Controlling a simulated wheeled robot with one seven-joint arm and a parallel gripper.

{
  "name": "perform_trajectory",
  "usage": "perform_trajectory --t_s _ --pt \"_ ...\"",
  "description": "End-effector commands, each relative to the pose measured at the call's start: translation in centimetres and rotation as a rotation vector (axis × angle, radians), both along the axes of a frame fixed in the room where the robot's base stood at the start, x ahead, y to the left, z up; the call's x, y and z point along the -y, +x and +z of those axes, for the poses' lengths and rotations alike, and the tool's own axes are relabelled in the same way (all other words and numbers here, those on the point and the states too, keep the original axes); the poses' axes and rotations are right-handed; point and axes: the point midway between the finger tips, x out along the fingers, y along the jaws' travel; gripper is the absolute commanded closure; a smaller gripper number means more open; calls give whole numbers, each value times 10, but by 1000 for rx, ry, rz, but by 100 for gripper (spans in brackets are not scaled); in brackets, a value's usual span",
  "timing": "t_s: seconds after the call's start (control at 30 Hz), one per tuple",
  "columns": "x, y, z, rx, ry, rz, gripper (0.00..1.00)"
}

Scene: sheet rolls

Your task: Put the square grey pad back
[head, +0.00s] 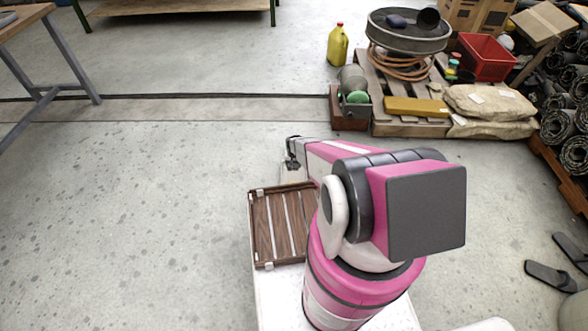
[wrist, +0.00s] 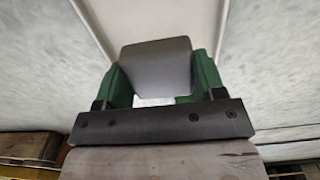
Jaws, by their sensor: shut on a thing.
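In the head view my gripper (head: 292,156) is at the end of my arm, which reaches forward past the far edge of a brown slatted tray. Its fingers are small and partly hidden there. In the wrist view the two green fingers of my gripper (wrist: 161,82) are shut on a grey pad (wrist: 157,62). The pad has a flat, smooth face with rounded corners and sits between both fingers. In the head view the pad is too small and hidden to make out clearly.
The brown slatted tray (head: 264,228) is on my white base top, with no object visible in it. Ahead right, a loaded wooden pallet (head: 408,128) and a yellow jug (head: 337,46) stand on the floor. A table (head: 28,17) is at far left. The left floor is clear.

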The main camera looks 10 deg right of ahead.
Motion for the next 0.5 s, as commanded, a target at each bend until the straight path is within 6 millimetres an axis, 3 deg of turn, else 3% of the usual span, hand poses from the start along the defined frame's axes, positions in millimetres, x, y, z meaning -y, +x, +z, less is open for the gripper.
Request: perform_trajectory --t_s 0.1,0.27,0.5 --pt "5 17 -10 0 0 -1 70" --pt "5 18 -19 -1 0 0 70" --pt "5 19 -49 0 0 0 70"
